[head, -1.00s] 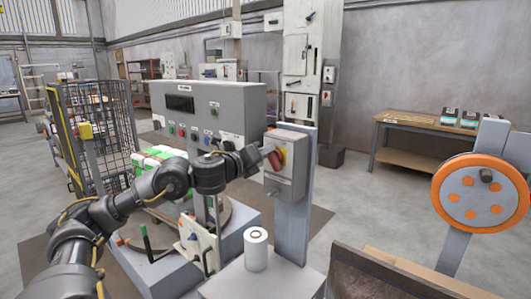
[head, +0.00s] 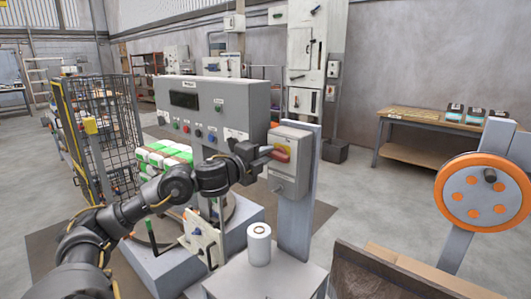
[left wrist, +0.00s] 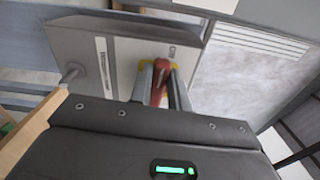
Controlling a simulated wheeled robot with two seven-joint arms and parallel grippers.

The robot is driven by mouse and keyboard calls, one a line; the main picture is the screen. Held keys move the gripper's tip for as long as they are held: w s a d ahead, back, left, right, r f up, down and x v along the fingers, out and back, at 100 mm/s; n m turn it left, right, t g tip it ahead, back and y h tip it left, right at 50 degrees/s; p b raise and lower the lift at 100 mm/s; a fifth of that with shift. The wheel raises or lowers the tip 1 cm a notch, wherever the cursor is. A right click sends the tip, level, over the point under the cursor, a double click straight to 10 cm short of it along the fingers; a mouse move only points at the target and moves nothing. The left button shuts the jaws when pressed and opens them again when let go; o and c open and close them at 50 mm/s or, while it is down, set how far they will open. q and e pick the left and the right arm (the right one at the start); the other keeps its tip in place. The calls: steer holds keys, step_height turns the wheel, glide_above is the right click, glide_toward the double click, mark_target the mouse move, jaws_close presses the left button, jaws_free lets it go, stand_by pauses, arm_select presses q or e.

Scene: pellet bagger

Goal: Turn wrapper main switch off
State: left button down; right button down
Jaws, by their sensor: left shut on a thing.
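The wrapper main switch is a red rotary handle (head: 281,155) on a yellow plate, on the front of a grey box (head: 290,178) fixed to a grey post. My left gripper (head: 268,151) is at the box front, shut on the red handle. In the head view the handle lies close to level, tilted a little. In the left wrist view the red handle (left wrist: 160,82) stands between the two fingers (left wrist: 161,90), with the yellow plate behind it. The fingers hide part of the plate. My right gripper is not in view.
A grey control panel (head: 214,95) with buttons stands just behind my left arm. A white roll (head: 258,244) stands on a grey surface below the switch box. An orange-rimmed wheel (head: 484,190) is at the right. A wire cage (head: 100,130) is at the left.

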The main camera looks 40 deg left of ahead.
arm_select(q)
steer(key=shift+d+f+n, duration=0.15)
steer(key=shift+f+n, duration=0.25)
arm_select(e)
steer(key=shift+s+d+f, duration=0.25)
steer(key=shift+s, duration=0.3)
arm_select(q)
steer(key=c, duration=1.4)
jaws_free()
steer(key=shift+r, duration=0.1)
steer(key=shift+o, duration=0.4)
steer(key=shift+w+r, duration=0.1)
